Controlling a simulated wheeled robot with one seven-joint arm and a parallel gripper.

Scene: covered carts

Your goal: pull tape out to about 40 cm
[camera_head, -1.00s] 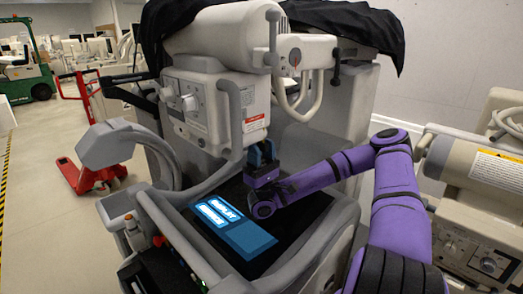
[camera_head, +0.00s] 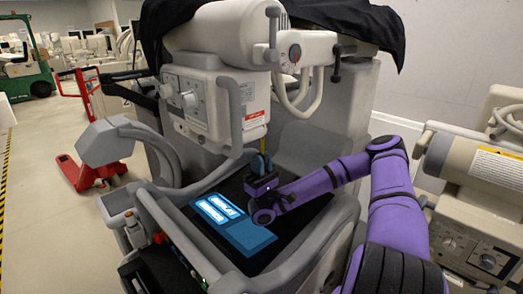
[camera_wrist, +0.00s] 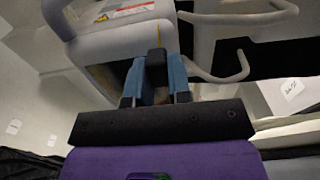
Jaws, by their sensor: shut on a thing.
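A thin yellow tape (camera_head: 264,131) hangs from the underside of the white machine head (camera_head: 208,103). It runs down to my gripper (camera_head: 261,160), which is above the cart's dark top. In the wrist view, the blue fingers of my gripper (camera_wrist: 157,68) stand on either side of a dark end piece (camera_wrist: 156,62). The yellow tape (camera_wrist: 158,36) shows just beyond that piece, leading up to the machine head (camera_wrist: 125,45). My gripper is shut on the tape's end. The tape's outlet is too small to make out.
A lit blue screen panel (camera_head: 235,222) lies on the cart top below and left of my gripper. A grey curved handle (camera_head: 234,118) is close to the left of the tape. Another machine (camera_head: 480,215) stands at the right. A red pallet jack (camera_head: 85,172) is farther left.

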